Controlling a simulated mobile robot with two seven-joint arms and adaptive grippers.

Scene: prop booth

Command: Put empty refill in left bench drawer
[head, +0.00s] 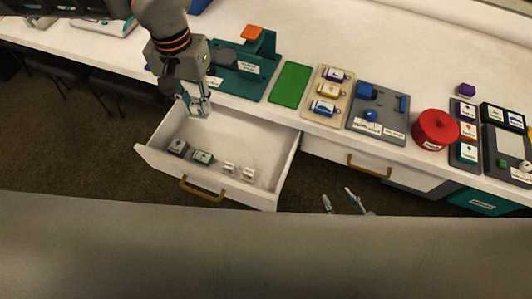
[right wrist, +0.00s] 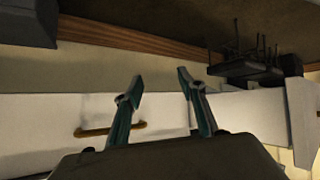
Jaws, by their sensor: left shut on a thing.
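The left bench drawer (head: 278,184) is pulled open below the white bench, with a brass handle on its front. My left gripper (head: 198,112) points down over the back left of the drawer. It is shut on a small pale thing, mostly hidden by the fingers, which looks to be the empty refill. A dark grey item (head: 178,147), a green item (head: 203,156) and two small white items (head: 230,168) lie on the drawer floor. My right gripper (head: 339,197) is open and empty in front of the bench; its spread fingers show in the right wrist view (right wrist: 159,80).
On the bench stand a teal holder (head: 262,70), a green mat (head: 290,83), a beige tray (head: 315,101) with several labelled items, a grey board (head: 386,130) and a red round container (head: 435,129). Another drawer (head: 330,151) to the right is closed. The back right drawer floor is clear.

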